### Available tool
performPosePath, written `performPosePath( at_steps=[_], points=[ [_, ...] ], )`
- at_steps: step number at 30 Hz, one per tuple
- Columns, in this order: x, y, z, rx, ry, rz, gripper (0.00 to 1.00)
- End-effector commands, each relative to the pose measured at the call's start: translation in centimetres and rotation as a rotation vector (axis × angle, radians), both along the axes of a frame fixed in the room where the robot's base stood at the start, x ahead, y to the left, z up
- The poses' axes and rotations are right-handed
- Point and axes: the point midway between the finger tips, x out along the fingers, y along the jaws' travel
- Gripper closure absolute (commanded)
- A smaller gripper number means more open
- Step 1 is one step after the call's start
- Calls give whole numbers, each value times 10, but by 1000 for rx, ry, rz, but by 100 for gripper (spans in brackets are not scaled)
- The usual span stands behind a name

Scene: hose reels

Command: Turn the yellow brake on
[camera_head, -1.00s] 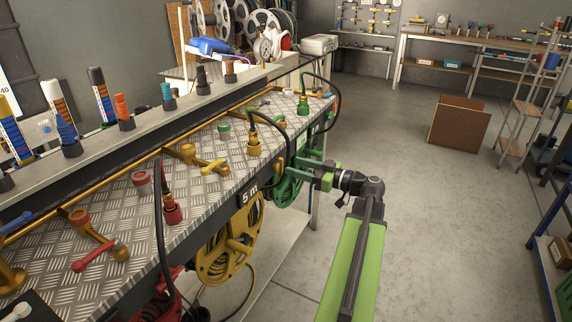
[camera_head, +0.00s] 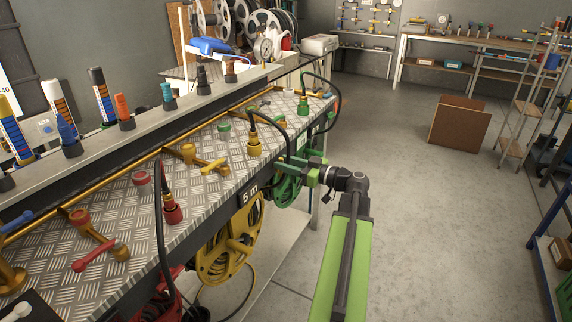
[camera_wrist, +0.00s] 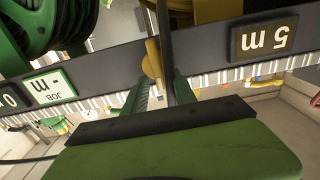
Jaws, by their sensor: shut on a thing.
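The yellow brake (camera_wrist: 151,62) shows in the wrist view as a small yellow piece at the front edge of the bench, beside a dark upright hose. My gripper (camera_wrist: 161,84) has its two green fingers on either side of it and is shut on it. In the head view my gripper (camera_head: 305,168) reaches the bench front from the right, near the green reel (camera_head: 287,190). The brake is hidden there behind the gripper. The yellow reel (camera_head: 230,240) hangs lower left, under the "5 m" plate (camera_head: 250,194).
The tread-plate bench top (camera_head: 205,182) carries yellow, red and green valves and hose fittings. A black hose (camera_head: 157,225) hangs over its front at the left. A brown box (camera_head: 460,123) stands on the floor at the right.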

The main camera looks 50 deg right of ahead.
Motion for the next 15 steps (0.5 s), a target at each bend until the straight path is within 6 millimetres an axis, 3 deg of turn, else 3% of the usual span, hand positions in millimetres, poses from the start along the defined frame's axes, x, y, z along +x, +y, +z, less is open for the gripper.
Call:
performPosePath(
  at_steps=[15],
  points=[
    [0, -3, -1, 100, 26, 0, 100]
  ],
)
